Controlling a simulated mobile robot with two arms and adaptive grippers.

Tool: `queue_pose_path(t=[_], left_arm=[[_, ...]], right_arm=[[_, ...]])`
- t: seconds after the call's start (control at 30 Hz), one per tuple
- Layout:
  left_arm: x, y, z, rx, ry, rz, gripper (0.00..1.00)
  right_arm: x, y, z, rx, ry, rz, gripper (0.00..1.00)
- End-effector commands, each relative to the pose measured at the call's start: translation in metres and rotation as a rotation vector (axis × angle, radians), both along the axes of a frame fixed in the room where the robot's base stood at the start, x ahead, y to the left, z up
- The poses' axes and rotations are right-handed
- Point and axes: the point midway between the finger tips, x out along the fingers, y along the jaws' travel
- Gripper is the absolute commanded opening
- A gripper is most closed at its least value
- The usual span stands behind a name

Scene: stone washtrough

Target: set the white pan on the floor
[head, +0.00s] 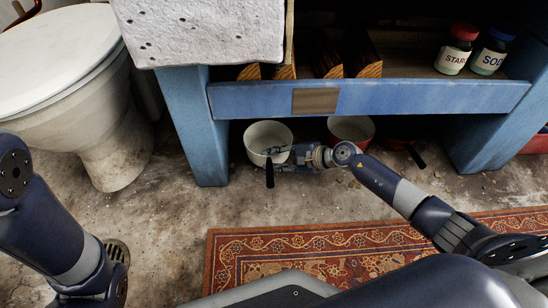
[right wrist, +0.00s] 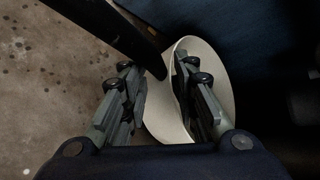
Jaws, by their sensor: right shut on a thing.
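The white pan (head: 262,133) is under the blue bench's low front board, just right of its left leg. Its black handle (head: 270,175) points toward me. I cannot tell whether its base touches the floor. My right gripper (head: 279,158) is shut on the pan's wall beside the handle. In the right wrist view, the right gripper (right wrist: 162,100) has one finger inside the pan and one outside. The pan's pale rim (right wrist: 222,62) and black handle (right wrist: 112,40) show there too. My left arm is at the lower left; its gripper is not in view.
A red pan with a pale inside (head: 350,127) and a dark red pan (head: 398,141) stand to the right under the blue bench (head: 400,97). The toilet (head: 100,140) is at left. A patterned rug (head: 350,240) lies in front, with bare floor (head: 175,225) left of it.

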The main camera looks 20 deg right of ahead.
Motion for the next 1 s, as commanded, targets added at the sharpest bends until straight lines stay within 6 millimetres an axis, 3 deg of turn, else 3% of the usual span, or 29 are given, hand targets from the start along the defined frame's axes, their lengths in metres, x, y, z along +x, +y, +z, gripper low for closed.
queue_pose_path(t=[0.87, 0.9, 1.0], left_arm=[[-0.005, 0.001, 0.000, -0.001, -0.011, -0.003, 0.39], [-0.005, 0.001, 0.000, -0.001, -0.011, -0.003, 0.39], [-0.005, 0.001, 0.000, -0.001, -0.011, -0.003, 0.39]], right_arm=[[0.001, 0.000, -0.009, 0.002, -0.004, -0.001, 0.00], [0.001, 0.000, -0.009, 0.002, -0.004, -0.001, 0.29], [0.001, 0.000, -0.009, 0.002, -0.004, -0.001, 0.51]])
